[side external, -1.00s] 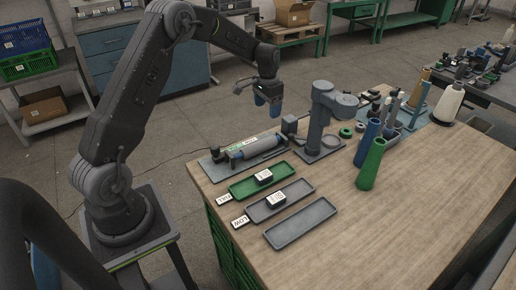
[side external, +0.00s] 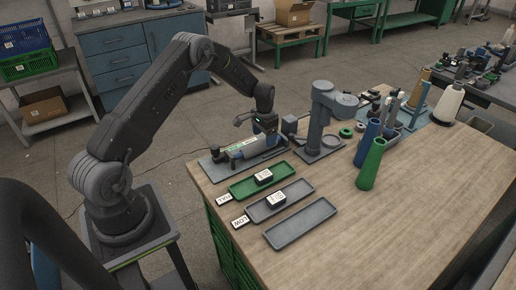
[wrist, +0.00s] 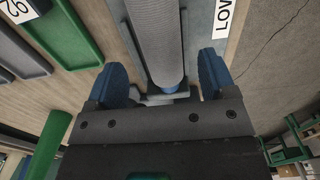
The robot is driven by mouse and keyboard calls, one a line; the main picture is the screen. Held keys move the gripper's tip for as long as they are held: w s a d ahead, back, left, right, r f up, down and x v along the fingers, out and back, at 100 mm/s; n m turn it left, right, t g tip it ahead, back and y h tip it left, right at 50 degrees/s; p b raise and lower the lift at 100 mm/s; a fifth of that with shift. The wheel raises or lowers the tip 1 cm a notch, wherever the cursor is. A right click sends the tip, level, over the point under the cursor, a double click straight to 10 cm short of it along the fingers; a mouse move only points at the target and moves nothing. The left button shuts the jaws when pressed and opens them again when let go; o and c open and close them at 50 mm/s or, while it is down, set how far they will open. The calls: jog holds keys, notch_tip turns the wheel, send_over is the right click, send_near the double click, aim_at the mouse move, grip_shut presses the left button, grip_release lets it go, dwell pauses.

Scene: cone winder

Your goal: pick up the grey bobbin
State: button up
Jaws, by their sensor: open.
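The grey bobbin (side external: 243,149) lies on its side on a grey base plate (side external: 212,171) at the table's far left edge, in the side external view. In the wrist view the bobbin (wrist: 155,45) is a grey ribbed cylinder running away from the gripper, with a blue part at its near end. My gripper (side external: 268,136) is above the bobbin's right end. In the wrist view my gripper (wrist: 160,72) is open, with one blue finger on each side of the bobbin and gaps between. Part of the bobbin is hidden behind the gripper in the side external view.
A green tray (side external: 242,193) and a grey tray (side external: 258,214) each hold a dark labelled block. Another grey tray (side external: 300,225) is empty. A grey post-like device (side external: 322,125) stands close right of my gripper. Green (side external: 371,165) and blue (side external: 366,143) cones stand farther right.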

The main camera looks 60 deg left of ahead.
aim_at(264, 141)
notch_tip(264, 141, down, 3)
jog(key=shift+a+f, duration=0.1)
jog(key=shift+f, duration=0.05)
jog(key=c, duration=1.1)
jog(key=shift+c, duration=0.2)
